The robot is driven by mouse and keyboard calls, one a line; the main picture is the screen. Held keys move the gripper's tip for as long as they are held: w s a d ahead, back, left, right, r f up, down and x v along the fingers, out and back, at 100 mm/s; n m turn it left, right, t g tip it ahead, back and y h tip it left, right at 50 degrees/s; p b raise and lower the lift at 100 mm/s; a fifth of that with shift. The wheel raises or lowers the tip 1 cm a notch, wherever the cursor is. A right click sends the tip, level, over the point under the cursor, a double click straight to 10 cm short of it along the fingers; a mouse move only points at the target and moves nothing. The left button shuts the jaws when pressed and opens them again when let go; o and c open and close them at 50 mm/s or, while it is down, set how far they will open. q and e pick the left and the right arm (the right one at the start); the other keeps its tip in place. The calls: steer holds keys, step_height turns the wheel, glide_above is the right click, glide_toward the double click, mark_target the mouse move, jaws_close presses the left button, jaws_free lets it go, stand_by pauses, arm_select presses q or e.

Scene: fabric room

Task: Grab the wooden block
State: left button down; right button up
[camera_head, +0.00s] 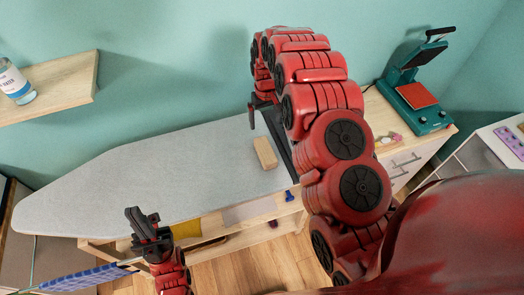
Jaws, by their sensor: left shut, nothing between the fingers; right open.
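The wooden block (264,153) is a small light tan block. It lies on the grey ironing board (150,165), near the board's right end. My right gripper (251,118) is open and empty, above and a little left of the block, apart from it. Its red arm comes in from the right and covers part of the view beside the block. My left gripper (139,222) is shut and empty at the board's front edge, low and left of the block.
A green heat press (413,85) stands on a wooden cabinet (376,125) at the right. A wooden shelf (50,88) with a bottle (15,82) is at the upper left. Blue checked cloth (88,278) hangs at the lower left. The board's left and middle are clear.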

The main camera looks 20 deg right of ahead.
steer(key=b, duration=0.8)
glide_above(265, 149)
step_height(265, 149, down, 7)
steer(key=shift+w+d+f, duration=0.1)
steer(key=shift+w+f, duration=0.05)
step_height(265, 149, down, 3)
steer(key=shift+r, duration=0.1)
steer(key=shift+f+p, duration=0.4)
steer(key=shift+p, duration=0.4)
steer(key=shift+f, duration=0.5)
steer(key=shift+f+p, duration=0.2)
steer(key=shift+p, duration=0.25)
steer(key=f+p, duration=0.2)
steer(key=f, duration=0.1)
steer(key=shift+s+f, duration=0.2)
steer(key=shift+f, duration=0.05)
steer(key=shift+f+p, duration=0.35)
steer(key=shift+f, duration=0.35)
